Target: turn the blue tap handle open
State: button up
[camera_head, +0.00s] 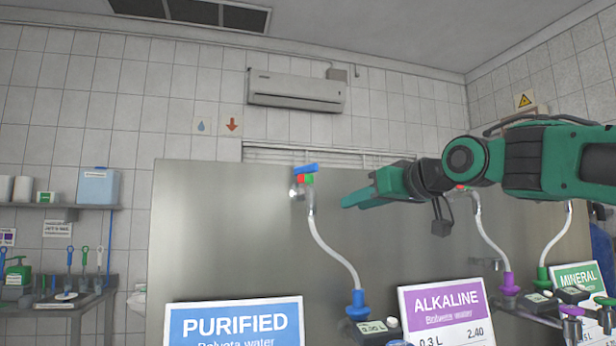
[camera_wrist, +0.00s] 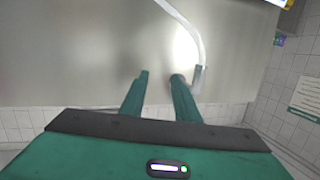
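The blue tap handle (camera_head: 305,168) lies nearly level on top of a small tap with red and green parts, high on the metal panel (camera_head: 230,220). A clear hose (camera_head: 328,245) runs from this tap down to a blue fitting (camera_head: 357,305). My gripper (camera_head: 345,203) reaches in from the right and points left, to the right of the blue handle, a little lower and apart from it. In the wrist view my gripper (camera_wrist: 160,77) has its two fingers spread with nothing between them. The blue handle does not show in the wrist view.
Other hoses (camera_head: 485,235) hang to the right, partly behind my arm. Below stand a PURIFIED sign (camera_head: 235,325), an ALKALINE sign (camera_head: 445,312) and a MINERAL sign (camera_head: 580,280). In the wrist view a pale hose (camera_wrist: 190,25) passes beyond the right finger. The panel left of the tap is clear.

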aim_at(306, 170)
jog(key=a+r+y, duration=0.1)
jog(key=r, duration=0.1)
jog(key=s+a+r+n+y, duration=0.1)
jog(key=a+r, duration=0.1)
jog(key=r, duration=0.1)
jog(key=a+r+n, duration=0.1)
jog(key=a+r, duration=0.1)
jog(key=r, duration=0.1)
jog(key=shift+s+a+t+y, duration=0.2)
jog(key=shift+t+y, duration=0.1)
jog(key=shift+y, duration=0.1)
jog(key=shift+w+a, duration=0.25)
jog(key=x, duration=1)
jog(key=shift+d, duration=0.1)
jog(key=shift+c, duration=0.2)
grip_shut()
